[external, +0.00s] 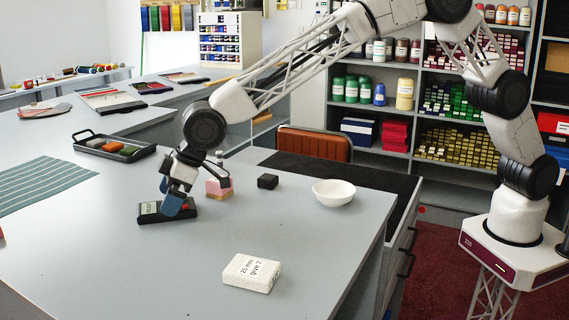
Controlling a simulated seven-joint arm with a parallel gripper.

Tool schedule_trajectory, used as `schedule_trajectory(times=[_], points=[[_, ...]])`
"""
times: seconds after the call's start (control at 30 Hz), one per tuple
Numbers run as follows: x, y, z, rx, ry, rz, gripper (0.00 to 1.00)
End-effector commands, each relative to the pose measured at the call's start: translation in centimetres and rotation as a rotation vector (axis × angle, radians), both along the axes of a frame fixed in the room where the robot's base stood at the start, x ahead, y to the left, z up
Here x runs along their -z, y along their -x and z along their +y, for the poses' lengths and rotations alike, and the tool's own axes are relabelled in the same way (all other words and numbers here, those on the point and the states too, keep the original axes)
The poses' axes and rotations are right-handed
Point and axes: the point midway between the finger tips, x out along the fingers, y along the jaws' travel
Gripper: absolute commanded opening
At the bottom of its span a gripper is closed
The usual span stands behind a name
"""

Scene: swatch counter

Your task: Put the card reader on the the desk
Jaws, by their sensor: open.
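The card reader (150,212) is a dark, flat device with a pale green screen. It lies on the grey desk (150,275), left of the middle of the view. My gripper (176,203) is open and points down right at the card reader, with its blue fingers over the reader's middle. Whether the fingers touch the reader or straddle it I cannot tell. The fingers hide part of its top.
A pink block on a wooden base (218,186), a small black block (268,181) and a white bowl (334,192) stand right of my gripper. A white labelled block (251,273) lies in front. A black tray (88,142) and striped cloth (40,184) lie left.

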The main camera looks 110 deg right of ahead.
Motion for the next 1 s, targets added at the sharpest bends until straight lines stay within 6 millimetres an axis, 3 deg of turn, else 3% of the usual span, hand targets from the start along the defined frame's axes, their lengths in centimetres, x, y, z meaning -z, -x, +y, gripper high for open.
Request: schedule_trajectory(times=[0.7,1.0], points=[[-7.2,4.1,0.0,0.000,0.000,-0.002,1.00],[-9.0,5.1,0.0,0.000,0.000,-0.001,1.00]])
